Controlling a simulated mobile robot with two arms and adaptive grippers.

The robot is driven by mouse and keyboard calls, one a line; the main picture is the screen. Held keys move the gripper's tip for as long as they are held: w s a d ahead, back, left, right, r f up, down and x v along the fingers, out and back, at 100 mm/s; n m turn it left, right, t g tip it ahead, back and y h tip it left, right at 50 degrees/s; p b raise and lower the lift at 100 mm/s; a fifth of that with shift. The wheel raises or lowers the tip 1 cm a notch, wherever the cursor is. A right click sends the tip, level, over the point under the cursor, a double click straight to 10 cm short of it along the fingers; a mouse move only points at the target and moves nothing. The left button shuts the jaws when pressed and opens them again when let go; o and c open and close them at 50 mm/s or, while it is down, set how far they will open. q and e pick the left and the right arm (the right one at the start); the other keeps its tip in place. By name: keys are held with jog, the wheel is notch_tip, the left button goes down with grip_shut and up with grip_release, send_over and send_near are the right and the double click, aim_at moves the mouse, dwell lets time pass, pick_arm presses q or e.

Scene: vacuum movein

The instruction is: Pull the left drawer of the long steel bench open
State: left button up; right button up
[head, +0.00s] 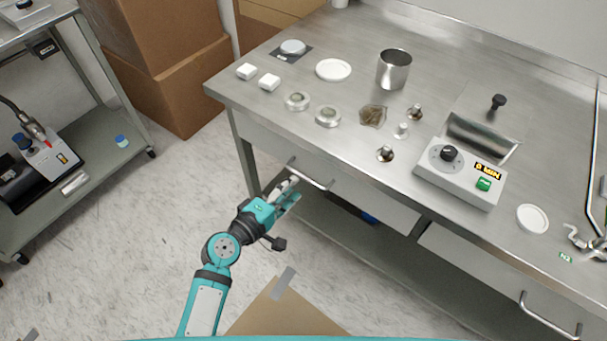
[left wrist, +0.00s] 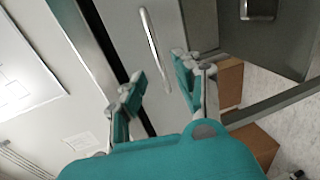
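The long steel bench (head: 345,150) fills the right of the head view. Its left drawer (head: 375,205) has a bar handle (head: 311,174) on its front. My left gripper (head: 287,193) is in front of the drawer, close to the handle's left part. In the left wrist view the gripper's fingers (left wrist: 158,78) stand apart, with the handle (left wrist: 150,45) running between and beyond them. Contact with the handle cannot be made out. The drawer looks shut or nearly so in the head view. My right gripper is not in view.
A second drawer handle (head: 550,315) is at lower right. The benchtop holds dishes, a steel beaker (head: 394,69) and a timer device (head: 460,170). Cardboard boxes (head: 170,85) stand behind the bench's left end; a cart (head: 95,140) is at left.

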aim_at(303, 176)
pick_arm(q)
jog(key=x, duration=0.6)
jog(key=shift+c, duration=0.4)
grip_shut()
